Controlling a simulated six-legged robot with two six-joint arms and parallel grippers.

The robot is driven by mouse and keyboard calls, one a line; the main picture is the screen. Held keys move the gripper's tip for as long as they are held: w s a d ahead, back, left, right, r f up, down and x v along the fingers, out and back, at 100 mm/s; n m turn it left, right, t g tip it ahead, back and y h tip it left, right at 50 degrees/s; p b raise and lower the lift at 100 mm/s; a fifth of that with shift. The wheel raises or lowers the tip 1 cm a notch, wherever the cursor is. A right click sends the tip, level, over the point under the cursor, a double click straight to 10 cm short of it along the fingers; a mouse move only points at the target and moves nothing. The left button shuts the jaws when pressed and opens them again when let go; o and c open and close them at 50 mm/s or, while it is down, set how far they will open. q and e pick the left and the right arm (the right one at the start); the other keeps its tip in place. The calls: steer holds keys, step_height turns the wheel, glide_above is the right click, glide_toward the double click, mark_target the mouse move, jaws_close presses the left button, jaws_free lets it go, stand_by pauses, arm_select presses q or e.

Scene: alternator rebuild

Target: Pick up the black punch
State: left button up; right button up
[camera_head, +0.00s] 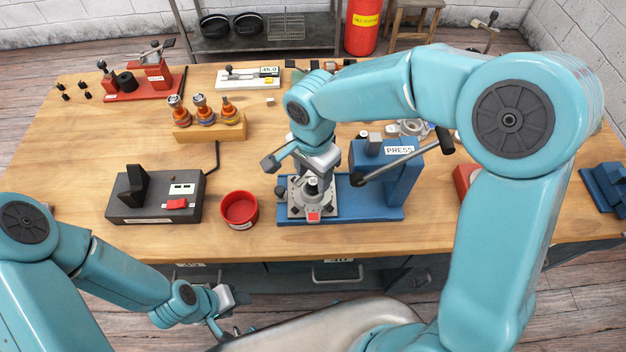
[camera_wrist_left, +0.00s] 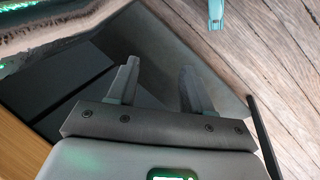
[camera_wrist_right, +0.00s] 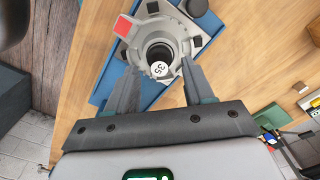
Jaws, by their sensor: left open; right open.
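The black punch (camera_head: 313,183) stands in the bore of a grey housing (camera_head: 297,199) on the blue press. In the right wrist view the punch (camera_wrist_right: 159,70) shows a round white top marked 35, inside the grey housing (camera_wrist_right: 140,38); its lower part is hidden. My right gripper (camera_head: 299,163) is open and empty above the housing. In the right wrist view the punch top appears between its two fingertips, with space on both sides; I cannot tell the height gap. My left gripper (camera_head: 228,311) is open and empty, low in front of the bench.
The blue press (camera_head: 385,178) with its black lever handle stands just right of the housing. A red bowl (camera_head: 240,208) and a dark box device (camera_head: 155,198) are to the left. A wooden rack (camera_head: 209,130) with tools stands behind. The bench's front left is clear.

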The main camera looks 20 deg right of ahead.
steer(key=shift+f, duration=0.7)
steer(key=shift+s+r, duration=0.1)
steer(key=shift+s, duration=0.1)
steer(key=shift+w, duration=0.25)
jaws_close()
steer(key=shift+s, duration=0.1)
